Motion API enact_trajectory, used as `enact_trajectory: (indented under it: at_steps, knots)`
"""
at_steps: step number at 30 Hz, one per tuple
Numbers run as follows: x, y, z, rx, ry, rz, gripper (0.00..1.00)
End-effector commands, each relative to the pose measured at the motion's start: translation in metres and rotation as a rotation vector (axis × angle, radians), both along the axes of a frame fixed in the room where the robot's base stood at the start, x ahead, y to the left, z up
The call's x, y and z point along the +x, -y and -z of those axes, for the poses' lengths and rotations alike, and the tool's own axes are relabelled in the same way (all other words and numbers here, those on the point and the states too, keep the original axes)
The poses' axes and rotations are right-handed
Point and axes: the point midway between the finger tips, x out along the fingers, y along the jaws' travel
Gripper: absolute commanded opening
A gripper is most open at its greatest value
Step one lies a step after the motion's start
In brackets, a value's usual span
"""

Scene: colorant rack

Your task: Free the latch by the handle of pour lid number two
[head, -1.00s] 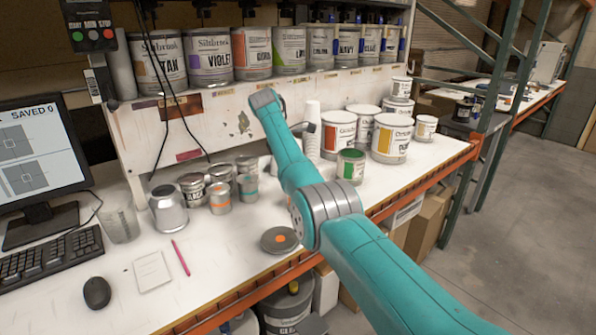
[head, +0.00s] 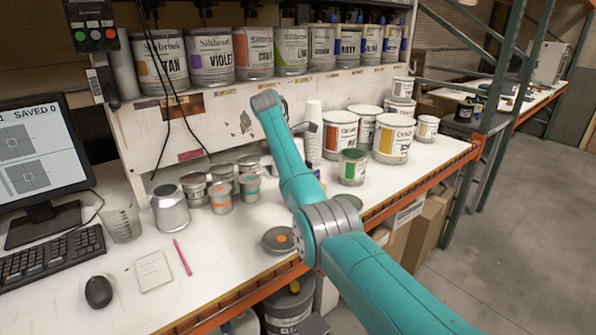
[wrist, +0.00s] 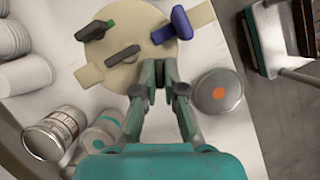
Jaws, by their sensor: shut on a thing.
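In the wrist view a round beige lid (wrist: 142,18) lies ahead of my gripper (wrist: 159,66). It bears a dark grey bar (wrist: 122,55), a blue lever (wrist: 180,25) and a black piece with a green end (wrist: 95,31). Beige tabs stick out at its rim. My gripper is shut, with its fingertips close together at the near rim of the lid. No number shows on the lid. In the head view my arm hides the gripper.
A round tin with an orange dot (wrist: 218,91) stands right of my fingers. White cups (wrist: 22,75) and tins (wrist: 56,130) are on the left. In the head view a green-labelled can (head: 352,167) and larger cans (head: 394,139) stand beyond my arm. The bench's front edge is close.

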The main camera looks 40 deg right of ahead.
Motion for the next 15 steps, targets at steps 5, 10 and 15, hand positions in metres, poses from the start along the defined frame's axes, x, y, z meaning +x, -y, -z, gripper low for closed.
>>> enact_trajectory:
  at_steps: [5,10,15]
  knots:
    - [-0.0008,-0.0004,0.0011,0.0,0.001,-0.121,0.0]
    - [-0.0012,-0.0003,0.0006,0.0,0.001,-0.225,0.0]
    - [-0.0015,-0.0003,0.0005,0.0,0.0,-0.297,0.0]
